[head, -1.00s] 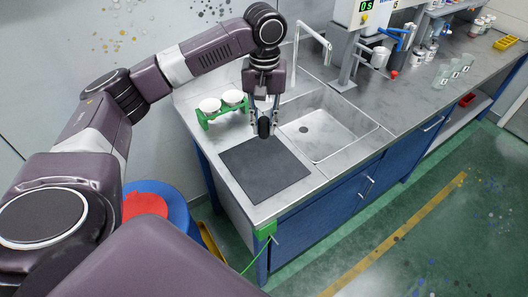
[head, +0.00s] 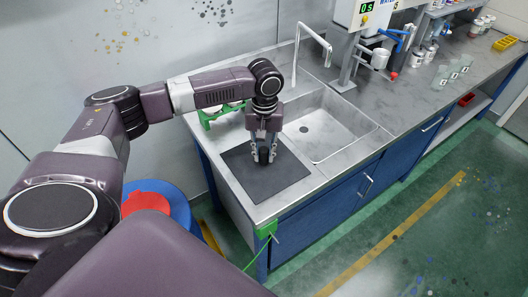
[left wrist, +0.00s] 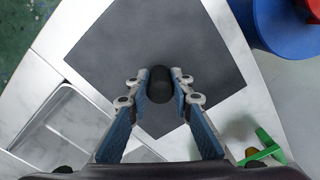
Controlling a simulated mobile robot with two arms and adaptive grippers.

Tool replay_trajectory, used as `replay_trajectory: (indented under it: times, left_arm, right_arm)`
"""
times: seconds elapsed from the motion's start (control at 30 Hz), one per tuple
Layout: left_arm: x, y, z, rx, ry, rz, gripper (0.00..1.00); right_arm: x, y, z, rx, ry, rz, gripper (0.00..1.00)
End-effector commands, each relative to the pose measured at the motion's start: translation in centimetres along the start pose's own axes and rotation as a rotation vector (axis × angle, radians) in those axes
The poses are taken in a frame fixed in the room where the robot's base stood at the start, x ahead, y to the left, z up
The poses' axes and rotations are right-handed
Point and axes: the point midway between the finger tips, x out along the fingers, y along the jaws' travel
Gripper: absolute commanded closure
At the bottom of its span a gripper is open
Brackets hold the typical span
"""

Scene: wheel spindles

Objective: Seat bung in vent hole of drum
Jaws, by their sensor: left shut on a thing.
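A black bung (head: 264,156) is held between the fingertips of my left gripper (head: 263,150), over the dark mat (head: 243,179) beside the sink. In the left wrist view the rounded black bung (left wrist: 160,86) sits between the two fingers (left wrist: 160,80). I cannot tell whether it touches the mat. The blue drum (head: 181,205) stands on the floor left of the bench, with a red piece (head: 145,202) on top; my arm hides part of it. Its blue and red edges also show in the left wrist view (left wrist: 268,28). No vent hole is visible. My right gripper is not in view.
The sink basin (head: 322,128) lies right of the mat, with a tall tap (head: 314,38) behind it. A green rack (head: 207,119) stands behind the mat, partly hidden by my arm. Farther right the bench holds an instrument, jars and cups.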

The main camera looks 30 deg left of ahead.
Motion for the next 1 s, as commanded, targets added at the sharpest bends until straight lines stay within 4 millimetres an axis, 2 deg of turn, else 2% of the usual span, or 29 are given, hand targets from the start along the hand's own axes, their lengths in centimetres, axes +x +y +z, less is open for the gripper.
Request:
replay_trajectory:
  times: [0.1, 0.13, 0.27, 0.57, 0.67, 0.77, 1.0]
  left_arm:
    - [0.2, 0.0, 0.0, 0.0, -0.001, 0.0, 1.0]
    - [0.2, 0.0, 0.0, 0.0, -0.001, 0.001, 0.77]
    - [0.2, 0.0, 0.0, 0.0, 0.0, 0.0, 0.63]
    - [0.1, 0.0, 0.0, 0.0, 0.001, 0.001, 0.62]
    - [-0.5, 0.1, -0.1, 0.001, 0.002, 0.002, 0.62]
    - [-1.9, 0.1, -0.1, 0.001, 0.004, 0.005, 0.62]
    - [-7.2, 0.2, -0.1, 0.0, 0.004, 0.005, 0.62]
  right_arm:
    - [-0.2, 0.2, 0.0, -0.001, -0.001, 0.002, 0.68]
    - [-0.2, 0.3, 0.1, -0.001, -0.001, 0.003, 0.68]
    - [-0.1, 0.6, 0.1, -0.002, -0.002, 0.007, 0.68]
    - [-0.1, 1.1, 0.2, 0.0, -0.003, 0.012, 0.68]
    - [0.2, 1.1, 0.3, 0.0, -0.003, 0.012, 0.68]
    - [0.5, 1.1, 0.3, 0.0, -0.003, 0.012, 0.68]
    - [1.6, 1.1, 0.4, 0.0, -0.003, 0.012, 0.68]
